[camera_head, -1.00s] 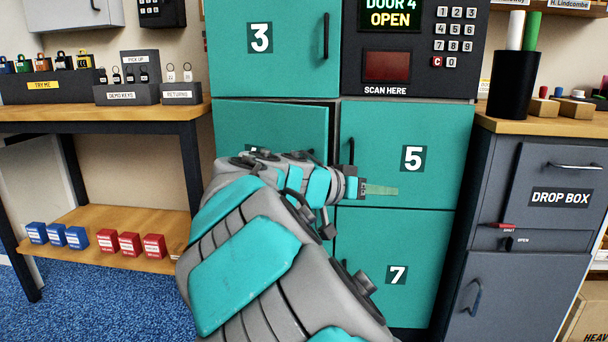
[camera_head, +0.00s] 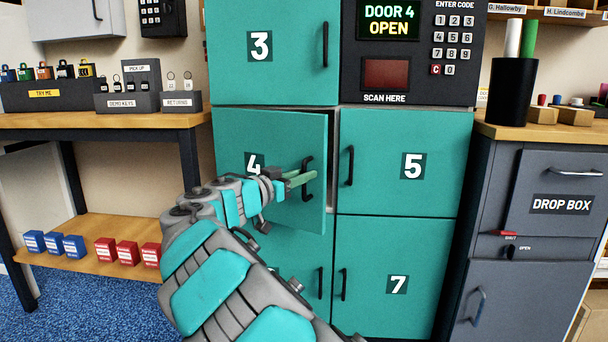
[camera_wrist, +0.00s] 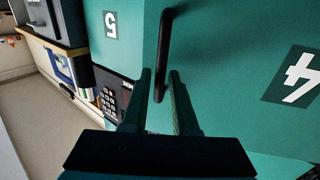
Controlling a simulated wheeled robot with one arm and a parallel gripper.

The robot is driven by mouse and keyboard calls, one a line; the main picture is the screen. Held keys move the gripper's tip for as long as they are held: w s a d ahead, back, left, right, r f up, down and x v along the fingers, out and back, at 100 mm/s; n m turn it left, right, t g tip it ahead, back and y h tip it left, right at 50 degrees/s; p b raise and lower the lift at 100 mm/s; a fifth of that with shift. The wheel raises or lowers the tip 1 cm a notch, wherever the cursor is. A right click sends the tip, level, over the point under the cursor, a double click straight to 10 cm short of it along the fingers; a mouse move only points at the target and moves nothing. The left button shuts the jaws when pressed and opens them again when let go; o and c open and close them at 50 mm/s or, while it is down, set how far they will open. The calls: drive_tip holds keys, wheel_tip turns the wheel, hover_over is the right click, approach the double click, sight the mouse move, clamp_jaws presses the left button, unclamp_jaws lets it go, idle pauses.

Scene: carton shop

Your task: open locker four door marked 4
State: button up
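The teal locker door 4 (camera_head: 235,140) stands slightly ajar, hinged at its left, with a narrow dark gap along its right edge. Its number also shows in the wrist view (camera_wrist: 298,75). Its black handle (camera_head: 309,165) is upright near the right edge. The handle also shows in the wrist view (camera_wrist: 164,45). My gripper (camera_head: 302,179) is at the handle in the head view. In the wrist view, my gripper (camera_wrist: 161,72) has its fingers apart, with the lower part of the handle between them and space beside it. My arm hides the door's lower left part.
The screen (camera_head: 389,20) above reads "DOOR 4 OPEN". Door 3 (camera_head: 230,50), door 5 (camera_head: 440,140) and door 7 (camera_head: 435,285) are closed around door 4. A workbench (camera_head: 120,121) stands at left, a drop box cabinet (camera_head: 545,165) at right.

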drive_tip(key=shift+w+d, duration=0.2)
drive_tip(key=shift+w, duration=0.1)
drive_tip(key=shift+c, duration=0.4)
clamp_jaws()
idle(0.9)
